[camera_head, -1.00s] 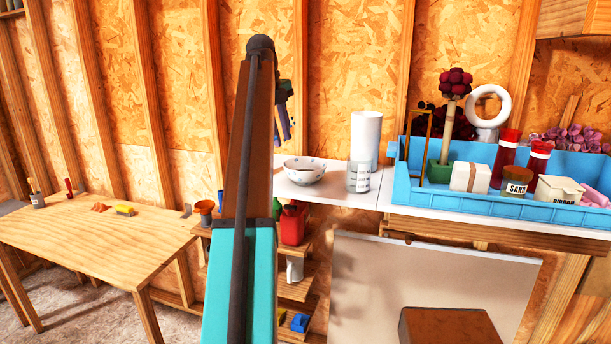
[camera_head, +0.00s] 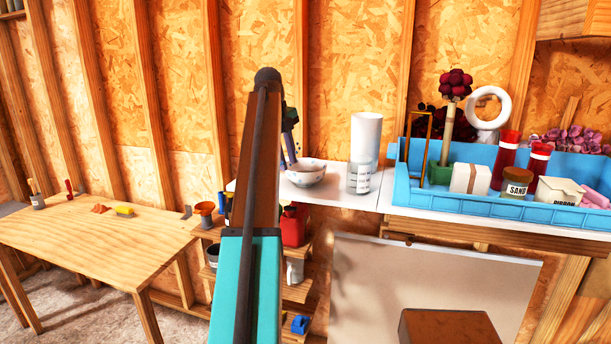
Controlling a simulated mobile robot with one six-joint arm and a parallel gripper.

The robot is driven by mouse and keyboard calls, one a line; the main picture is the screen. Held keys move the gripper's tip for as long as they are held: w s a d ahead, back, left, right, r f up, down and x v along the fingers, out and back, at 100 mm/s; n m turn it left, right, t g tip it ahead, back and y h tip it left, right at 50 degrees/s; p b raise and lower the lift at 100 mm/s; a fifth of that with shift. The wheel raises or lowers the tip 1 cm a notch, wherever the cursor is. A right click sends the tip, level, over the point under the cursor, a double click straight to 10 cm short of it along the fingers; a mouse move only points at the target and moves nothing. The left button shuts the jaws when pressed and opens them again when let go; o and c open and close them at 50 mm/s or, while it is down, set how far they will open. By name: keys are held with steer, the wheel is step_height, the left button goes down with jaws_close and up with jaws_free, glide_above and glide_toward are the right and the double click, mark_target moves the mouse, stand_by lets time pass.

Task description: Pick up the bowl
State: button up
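The bowl (camera_head: 306,174) is white with small dark marks and stands upright on the white tabletop, just right of my arm. My gripper (camera_head: 291,152) shows as a dark shape beside my arm, partly hidden behind it. Its lower end is at the bowl's left rim. I cannot tell whether it touches the bowl or whether its fingers are open or shut.
A glass jar (camera_head: 359,177) and a white paper roll (camera_head: 366,138) stand right of the bowl. A blue crate (camera_head: 480,205) with bottles and boxes is farther right. A wooden table (camera_head: 90,238) is at left. Shelves with a red container (camera_head: 292,228) are below.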

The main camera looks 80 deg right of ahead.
mark_target(291, 171)
steer(key=shift+f, duration=0.15)
steer(key=shift+p+x, duration=1.15)
steer(key=shift+x, duration=1.3)
jaws_close()
